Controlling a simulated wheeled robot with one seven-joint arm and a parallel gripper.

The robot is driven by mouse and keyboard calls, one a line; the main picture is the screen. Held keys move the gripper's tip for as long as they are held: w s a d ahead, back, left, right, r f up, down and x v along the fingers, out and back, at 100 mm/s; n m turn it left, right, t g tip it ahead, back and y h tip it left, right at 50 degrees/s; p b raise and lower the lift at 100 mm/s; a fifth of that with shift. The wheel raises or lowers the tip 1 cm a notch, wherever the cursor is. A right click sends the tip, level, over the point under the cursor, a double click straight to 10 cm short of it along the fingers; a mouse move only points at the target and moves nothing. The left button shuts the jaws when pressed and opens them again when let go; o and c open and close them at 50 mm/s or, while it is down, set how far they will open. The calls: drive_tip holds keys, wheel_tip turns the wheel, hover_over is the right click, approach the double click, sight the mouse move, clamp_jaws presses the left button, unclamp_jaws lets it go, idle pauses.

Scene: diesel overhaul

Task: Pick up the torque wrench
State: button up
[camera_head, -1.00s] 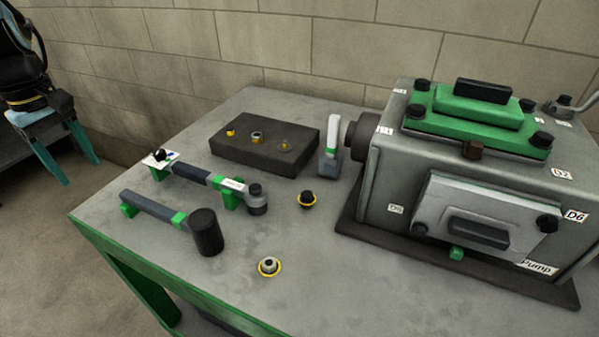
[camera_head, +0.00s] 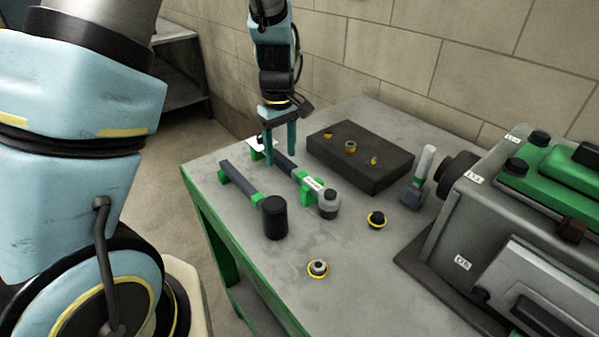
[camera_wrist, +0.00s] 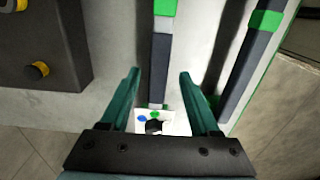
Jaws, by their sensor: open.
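The torque wrench (camera_head: 303,179) lies on green rests on the workbench, with a dark handle, a white label and a grey ratchet head toward the front right. Its dark handle (camera_wrist: 160,62) runs up the middle of the wrist view. My gripper (camera_head: 280,157) points down at the far end of the handle. In the wrist view my gripper (camera_wrist: 160,72) is open, with one finger to each side of the handle and gaps between. I cannot tell exactly how far the fingertips reach down beside it. Part of the handle is hidden behind a finger in the head view.
A black-headed mallet (camera_head: 275,217) lies parallel and close to the wrench; its handle (camera_wrist: 248,62) is right in the wrist view. A dark block (camera_head: 375,175) with fittings stands on the other side. Two loose fittings, a small bottle-like tool (camera_head: 418,178) and the pump (camera_head: 470,240) are further right.

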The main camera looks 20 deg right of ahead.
sight(282, 158)
drive_tip(key=shift+d+f+p, duration=0.1)
drive_tip(key=shift+f+p, duration=0.3)
drive_tip(key=shift+f, duration=1.35)
clamp_jaws()
drive_tip(key=shift+r, duration=0.1)
